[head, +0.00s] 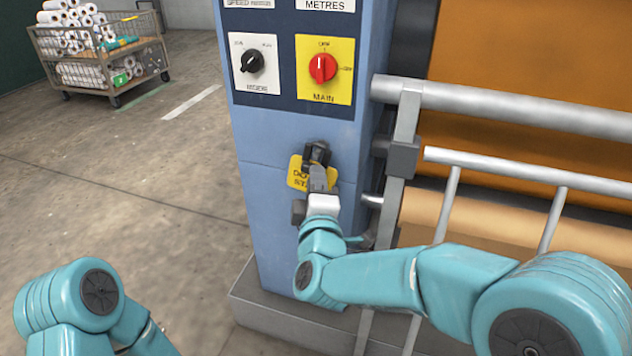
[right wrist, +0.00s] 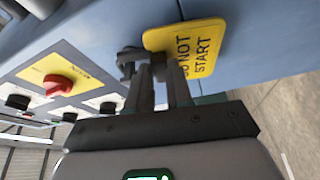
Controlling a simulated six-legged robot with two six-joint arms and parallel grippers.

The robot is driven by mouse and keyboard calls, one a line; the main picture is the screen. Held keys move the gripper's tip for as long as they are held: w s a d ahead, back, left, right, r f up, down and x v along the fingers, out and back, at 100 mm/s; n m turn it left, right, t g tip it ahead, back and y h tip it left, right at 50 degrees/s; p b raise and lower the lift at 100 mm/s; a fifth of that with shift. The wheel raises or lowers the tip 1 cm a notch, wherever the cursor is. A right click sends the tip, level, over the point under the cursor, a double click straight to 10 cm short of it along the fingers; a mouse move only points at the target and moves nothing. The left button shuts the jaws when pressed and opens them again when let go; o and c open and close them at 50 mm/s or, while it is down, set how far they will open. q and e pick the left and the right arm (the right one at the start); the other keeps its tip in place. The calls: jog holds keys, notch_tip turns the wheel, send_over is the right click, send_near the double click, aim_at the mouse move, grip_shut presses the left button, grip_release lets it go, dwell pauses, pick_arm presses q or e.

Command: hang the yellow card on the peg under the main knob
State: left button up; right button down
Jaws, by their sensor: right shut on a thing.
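The yellow card (head: 296,172), printed "DO NOT START", is at the blue panel face below the red main knob (head: 322,68). In the right wrist view the card (right wrist: 207,38) lies close to the panel, just beyond my fingertips. My right gripper (head: 318,172) is shut on the card, with its fingers (right wrist: 163,72) at the card's edge. A dark peg-like piece (right wrist: 129,58) sits beside the fingertips and the card; it also shows in the head view (head: 317,151). The fingers hide whether the card's hole is around it. My left gripper is out of view.
A black knob (head: 252,62) is left of the main knob. Grey rails (head: 520,105) and the orange roll (head: 530,45) stand right of the panel. A wire cart (head: 100,60) with white rolls is far left. The floor left of the panel is clear.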

jog(key=c, duration=0.9)
grip_release()
jog(key=shift+c, duration=0.2)
jog(key=s+d+f+p, duration=0.1)
jog(key=s+p, duration=0.1)
jog(key=s, duration=1.4)
jog(key=shift+s+f+p, duration=0.15)
jog(key=shift+p, duration=0.2)
